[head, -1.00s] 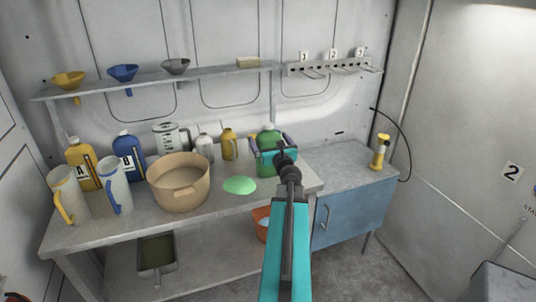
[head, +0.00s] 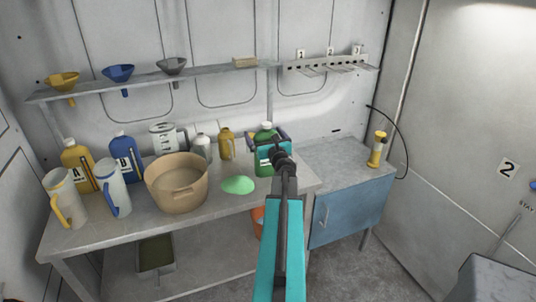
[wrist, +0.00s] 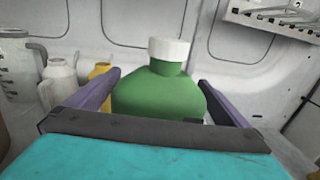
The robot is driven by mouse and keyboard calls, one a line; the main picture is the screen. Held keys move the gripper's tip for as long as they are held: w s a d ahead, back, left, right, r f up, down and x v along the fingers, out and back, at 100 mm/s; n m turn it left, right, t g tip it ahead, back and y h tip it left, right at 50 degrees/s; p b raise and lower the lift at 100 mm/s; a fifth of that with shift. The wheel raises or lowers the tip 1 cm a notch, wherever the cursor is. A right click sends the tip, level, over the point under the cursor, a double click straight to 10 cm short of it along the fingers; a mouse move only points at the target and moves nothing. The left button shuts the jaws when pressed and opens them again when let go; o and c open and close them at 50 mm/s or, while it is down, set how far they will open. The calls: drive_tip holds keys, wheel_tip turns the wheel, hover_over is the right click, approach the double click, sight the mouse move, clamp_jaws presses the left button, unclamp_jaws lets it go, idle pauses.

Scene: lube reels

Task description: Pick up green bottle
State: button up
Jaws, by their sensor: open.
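The green bottle (head: 265,134) with a white cap stands upright near the right end of the metal workbench, largely hidden behind my gripper in the head view. In the wrist view the green bottle (wrist: 160,95) fills the middle. My gripper (wrist: 158,92) is open, with one purple finger on each side of the bottle. A narrow gap seems to show beside the right finger; I cannot tell if the left one touches. In the head view my gripper (head: 268,136) is at the bottle's height.
A green puddle-like patch (head: 238,185) lies on the workbench (head: 215,208) left of my gripper. A tan tub (head: 177,183), a yellow bottle (head: 227,145) and a white bottle (head: 201,147) stand further left. A shelf with funnels (head: 170,80) runs above. A blue cabinet (head: 350,210) stands right.

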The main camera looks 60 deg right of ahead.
drive_tip(key=shift+c, duration=0.4)
drive_tip(key=c, duration=2)
drive_tip(key=shift+r, duration=0.15)
